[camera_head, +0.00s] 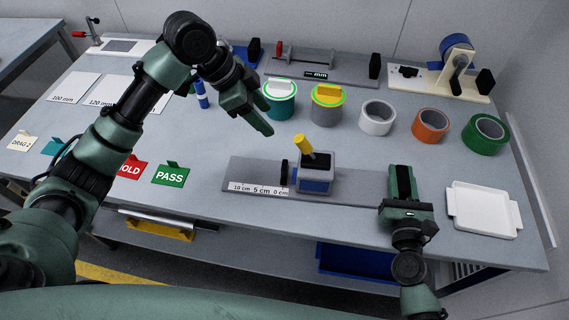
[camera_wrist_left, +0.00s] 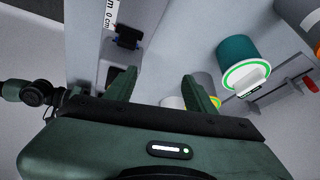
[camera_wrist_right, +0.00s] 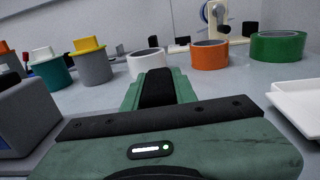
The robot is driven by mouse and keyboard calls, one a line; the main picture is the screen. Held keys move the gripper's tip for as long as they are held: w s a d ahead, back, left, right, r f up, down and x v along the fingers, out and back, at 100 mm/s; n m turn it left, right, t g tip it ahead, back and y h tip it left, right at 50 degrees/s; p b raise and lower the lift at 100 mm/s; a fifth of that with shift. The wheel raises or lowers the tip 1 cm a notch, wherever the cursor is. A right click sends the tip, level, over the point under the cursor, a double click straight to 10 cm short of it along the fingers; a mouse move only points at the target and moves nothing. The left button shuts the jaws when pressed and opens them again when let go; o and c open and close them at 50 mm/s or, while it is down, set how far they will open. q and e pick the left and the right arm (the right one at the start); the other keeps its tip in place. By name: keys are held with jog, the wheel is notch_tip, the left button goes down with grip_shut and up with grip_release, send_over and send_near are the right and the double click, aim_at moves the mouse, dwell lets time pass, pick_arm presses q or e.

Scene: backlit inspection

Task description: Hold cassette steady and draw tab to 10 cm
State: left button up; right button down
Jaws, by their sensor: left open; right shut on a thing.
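The cassette, a grey and blue box (camera_head: 317,180) with a tilted yellow knob (camera_head: 305,146) on top, sits on a long grey base (camera_head: 355,185). A black upright tab (camera_head: 284,172) stands at its left, near the 0 cm end of a white scale (camera_head: 258,189). The box also shows at the left edge of the right wrist view (camera_wrist_right: 22,118). My right gripper (camera_head: 402,178) is shut on a black block (camera_wrist_right: 157,88) at the base's right end. My left gripper (camera_head: 262,118) is open and empty above the table, behind and left of the cassette.
Teal (camera_head: 279,100) and grey (camera_head: 327,108) tubs stand behind the cassette. White (camera_head: 377,119), orange (camera_head: 431,126) and green (camera_head: 486,134) rolls stand to the right. A white tray (camera_head: 483,210) lies right of my right gripper.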

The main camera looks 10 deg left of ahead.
aim_at(284, 165)
pick_arm(q)
jog(key=s+d+f+m, duration=0.1)
jog(key=d+f, duration=0.1)
jog(key=f, duration=0.2)
jog(key=s+d+f+m+g, duration=0.1)
jog(key=s+f, duration=0.1)
jog(key=f, duration=0.2)
jog(key=s+d+f+g, duration=0.1)
jog(key=d+f, duration=0.1)
jog(key=f, duration=0.2)
jog(key=shift+s+d+m, duration=0.15)
jog(key=shift+d+m, duration=0.2)
jog(key=shift+m, duration=0.05)
jog(key=shift+y, duration=0.3)
grip_shut()
dwell(0.6)
